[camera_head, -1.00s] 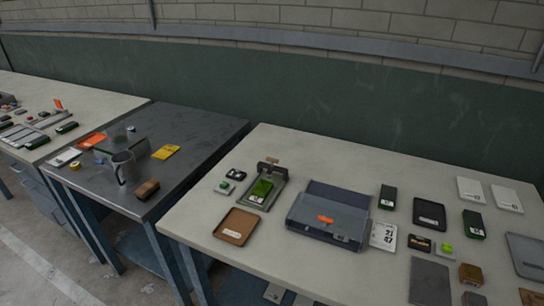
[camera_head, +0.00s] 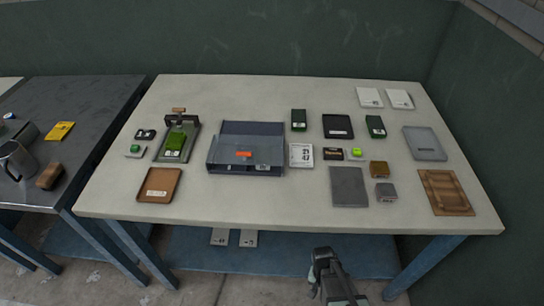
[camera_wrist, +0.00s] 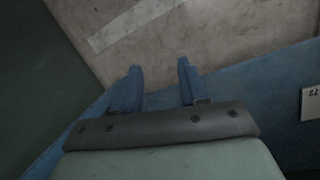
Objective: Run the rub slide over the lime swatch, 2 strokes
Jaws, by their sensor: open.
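A small bright lime piece (camera_head: 356,152) sits on a pale base right of centre; I cannot tell which of the two greens is the lime swatch. My gripper (camera_head: 325,262) is empty and open, in front of the table's near edge, away from the rig. Its parted fingers show in the wrist view (camera_wrist: 158,72).
A grey-blue open case (camera_head: 245,168) with an orange mark stands right of the rig. A brown tray (camera_head: 159,184) lies in front of the rig. Dark green blocks (camera_head: 299,120), a number card (camera_head: 301,155) and a grey plate (camera_head: 348,187) lie further right. A blue shelf (camera_head: 300,250) is below.

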